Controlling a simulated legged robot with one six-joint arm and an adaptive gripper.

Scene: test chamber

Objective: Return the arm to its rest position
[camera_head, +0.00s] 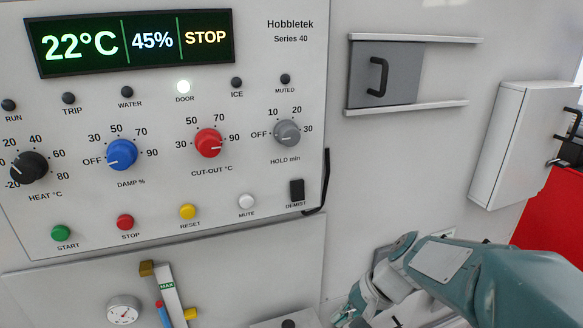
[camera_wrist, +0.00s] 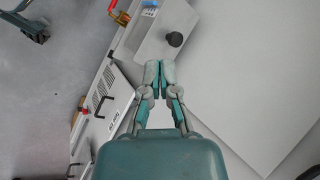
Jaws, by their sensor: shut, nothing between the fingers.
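My gripper (camera_wrist: 160,72) shows in the middle of the wrist view, its two fingertips together with nothing between them. In the head view my arm comes in from the lower right, bent, with its end low near the bottom edge. The fingers are hard to make out there. The gripper is below the control panel (camera_head: 245,195) and apart from its knobs and buttons. In the wrist view a light grey box with a black knob (camera_wrist: 175,39) lies just beyond the fingertips; I cannot tell the gap.
A grey sliding cover (camera_head: 398,75) with a black handle sits between two rails at upper right. A white box (camera_head: 515,140) and a red panel (camera_head: 555,215) stand at the right. A gauge (camera_head: 123,309) and a tube marked MAX (camera_head: 168,295) are at lower left.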

